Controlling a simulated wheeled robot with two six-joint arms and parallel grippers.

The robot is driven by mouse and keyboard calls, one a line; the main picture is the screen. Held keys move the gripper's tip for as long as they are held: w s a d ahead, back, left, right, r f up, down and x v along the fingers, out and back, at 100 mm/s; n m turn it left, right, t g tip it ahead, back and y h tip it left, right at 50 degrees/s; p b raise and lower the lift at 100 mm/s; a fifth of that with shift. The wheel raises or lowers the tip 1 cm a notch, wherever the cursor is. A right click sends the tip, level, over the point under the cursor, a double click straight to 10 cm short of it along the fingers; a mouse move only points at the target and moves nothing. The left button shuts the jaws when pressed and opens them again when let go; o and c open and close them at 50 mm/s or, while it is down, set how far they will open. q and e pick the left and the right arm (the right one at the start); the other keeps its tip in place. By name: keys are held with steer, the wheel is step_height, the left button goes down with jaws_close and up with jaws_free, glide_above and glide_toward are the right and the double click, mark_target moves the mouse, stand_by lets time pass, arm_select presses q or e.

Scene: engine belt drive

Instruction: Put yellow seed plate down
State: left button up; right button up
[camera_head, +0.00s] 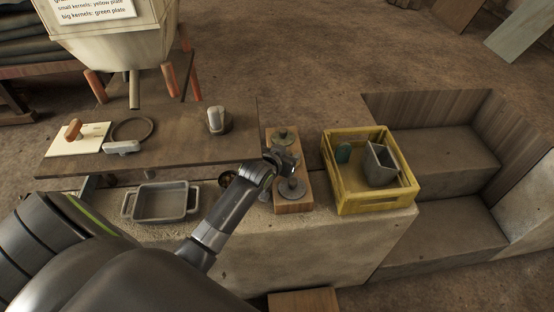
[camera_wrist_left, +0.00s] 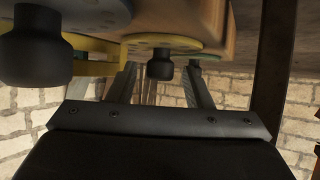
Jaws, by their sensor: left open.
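A yellow plate (camera_wrist_left: 186,45) with a black knob (camera_wrist_left: 160,66) shows in the left wrist view, lying against a wooden board (camera_wrist_left: 213,22). My left gripper (camera_wrist_left: 158,88) is open, with its two fingers on either side of the knob and a gap visible. In the head view my left gripper (camera_head: 283,160) is over the middle of the wooden board (camera_head: 305,170) and hides what is beneath it. A greenish plate (camera_head: 283,135) lies at the board's far end and a grey plate (camera_head: 291,188) at its near end. My right gripper is not in view.
A yellow crate (camera_head: 376,204) right of the board holds a grey metal container (camera_head: 381,166) and a green piece (camera_head: 343,152). A grey tray (camera_head: 160,203) and small bowl stand left. A hopper (camera_head: 120,45) stands behind the wooden table (camera_head: 180,130). Stone steps lie right.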

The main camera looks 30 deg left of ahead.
arm_select(q)
steer(key=v, duration=1.1)
steer(key=shift+p, duration=0.3)
